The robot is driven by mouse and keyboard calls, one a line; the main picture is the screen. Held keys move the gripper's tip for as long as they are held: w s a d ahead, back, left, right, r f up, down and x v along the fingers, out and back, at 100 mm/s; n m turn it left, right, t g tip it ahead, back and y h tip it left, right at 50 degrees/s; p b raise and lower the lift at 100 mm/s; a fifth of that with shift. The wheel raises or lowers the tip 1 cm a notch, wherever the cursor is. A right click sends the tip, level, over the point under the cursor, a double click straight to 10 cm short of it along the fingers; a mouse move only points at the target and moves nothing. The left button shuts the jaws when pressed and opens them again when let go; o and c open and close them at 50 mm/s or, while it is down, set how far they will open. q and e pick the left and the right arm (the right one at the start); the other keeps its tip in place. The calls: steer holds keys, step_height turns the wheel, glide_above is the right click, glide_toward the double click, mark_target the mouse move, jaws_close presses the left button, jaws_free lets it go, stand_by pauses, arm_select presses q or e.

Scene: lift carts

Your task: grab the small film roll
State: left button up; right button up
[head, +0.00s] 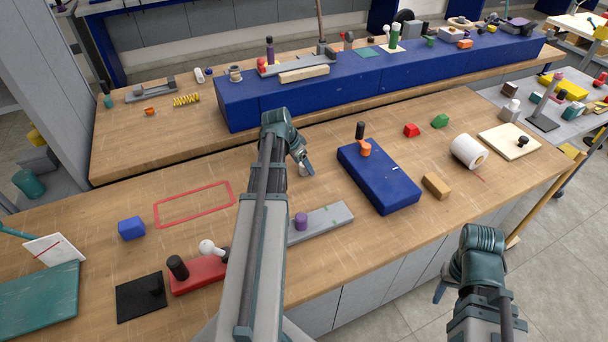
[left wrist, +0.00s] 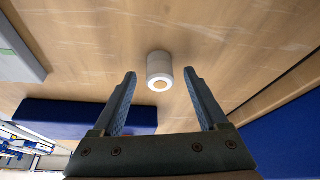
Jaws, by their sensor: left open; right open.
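The small film roll (left wrist: 160,68) is a short grey-white cylinder with a tan core. It stands on the wooden bench in the left wrist view, framed between the two fingertips of my left gripper (left wrist: 159,74). The gripper is open and the fingers appear apart from the roll. In the head view the roll (head: 306,171) is small and partly hidden by my left gripper (head: 300,157). My right gripper (head: 441,289) is low at the right, off the bench's front edge; it holds nothing that I can see.
A larger white roll (head: 466,153) lies at the right of the bench. A blue block (head: 385,187) with an orange piece is right of my left gripper. A grey bar (head: 325,222) is in front. A long blue raised platform (head: 345,92) stands behind.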

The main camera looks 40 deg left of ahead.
arm_select(q)
steer(key=shift+w+f, duration=0.25)
steer(key=shift+f, duration=0.4)
steer(key=shift+r, duration=0.1)
arm_select(e)
steer(key=shift+f, duration=0.55)
arm_select(q)
jaws_close()
steer(key=shift+r, duration=0.15)
arm_select(e)
steer(key=shift+r, duration=0.15)
